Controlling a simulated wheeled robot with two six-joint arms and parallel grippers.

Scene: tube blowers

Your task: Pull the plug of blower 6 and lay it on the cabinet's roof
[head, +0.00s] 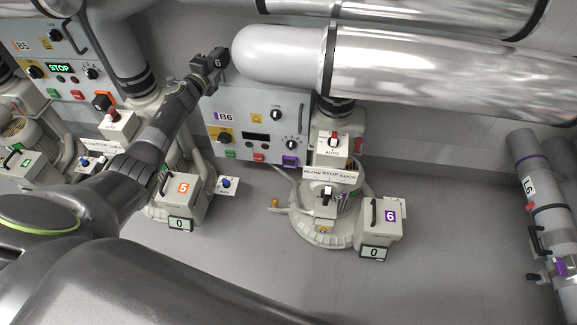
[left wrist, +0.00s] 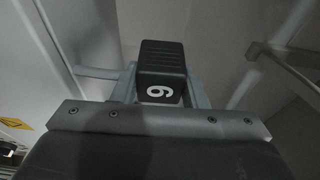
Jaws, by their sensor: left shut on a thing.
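My left gripper (head: 212,68) is shut on the plug (left wrist: 160,75), a black block with a white 6 and a ribbed top. The plug also shows in the head view (head: 219,60), at the upper left corner of the cabinet B6 (head: 272,101). I cannot tell whether the plug touches the roof. The cabinet's display is dark. A purple fitting (head: 290,161) with no plug in it shows at the lower right of its front. Blower 6 (head: 322,225) stands below, with a purple 6 on its box. My right gripper is not in view.
A large silver duct (head: 420,60) with a rounded end runs close beside my left gripper and above the cabinet. Cabinet B5 (head: 75,48), with a lit STOP display, stands at the upper left.

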